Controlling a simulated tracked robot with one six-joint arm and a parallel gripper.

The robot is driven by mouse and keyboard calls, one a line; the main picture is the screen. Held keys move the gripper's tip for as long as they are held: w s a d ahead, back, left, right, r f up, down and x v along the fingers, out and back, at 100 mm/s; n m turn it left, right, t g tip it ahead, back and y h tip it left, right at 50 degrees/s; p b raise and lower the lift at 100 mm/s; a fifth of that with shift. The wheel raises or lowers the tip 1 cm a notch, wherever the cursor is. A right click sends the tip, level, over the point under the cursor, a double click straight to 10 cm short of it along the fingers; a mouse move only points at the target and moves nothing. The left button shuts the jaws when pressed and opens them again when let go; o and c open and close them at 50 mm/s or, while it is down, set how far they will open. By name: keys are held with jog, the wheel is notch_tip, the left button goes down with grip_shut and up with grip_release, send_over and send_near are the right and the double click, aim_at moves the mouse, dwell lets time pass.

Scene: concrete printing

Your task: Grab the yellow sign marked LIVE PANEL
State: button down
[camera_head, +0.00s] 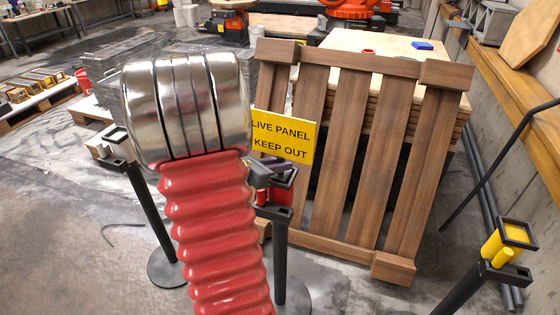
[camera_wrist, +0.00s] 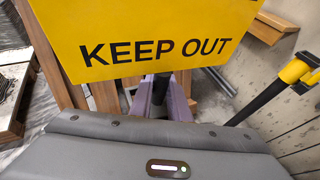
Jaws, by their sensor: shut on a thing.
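The yellow sign (camera_head: 283,136) with black letters LIVE PANEL KEEP OUT stands slightly tilted near the middle of the head view, in front of a wooden slatted pallet. In the wrist view the sign (camera_wrist: 140,30) fills the top and only KEEP OUT shows. My gripper (camera_head: 272,163) is at the sign's lower edge, partly hidden behind my red arm sleeve. A black post (camera_head: 280,262) stands below the sign.
The brown slatted pallet (camera_head: 352,150) leans on stacked boards behind the sign. Another black post (camera_head: 150,215) stands at left and one with a yellow top (camera_head: 509,240) at right. Grey floor (camera_head: 70,230) is open at left.

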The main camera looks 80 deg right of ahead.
aim_at(279, 136)
jog(key=shift+r, duration=0.15)
notch_tip(279, 136, up, 10)
jog(key=shift+f, duration=0.1)
dwell(0.6)
dwell(0.5)
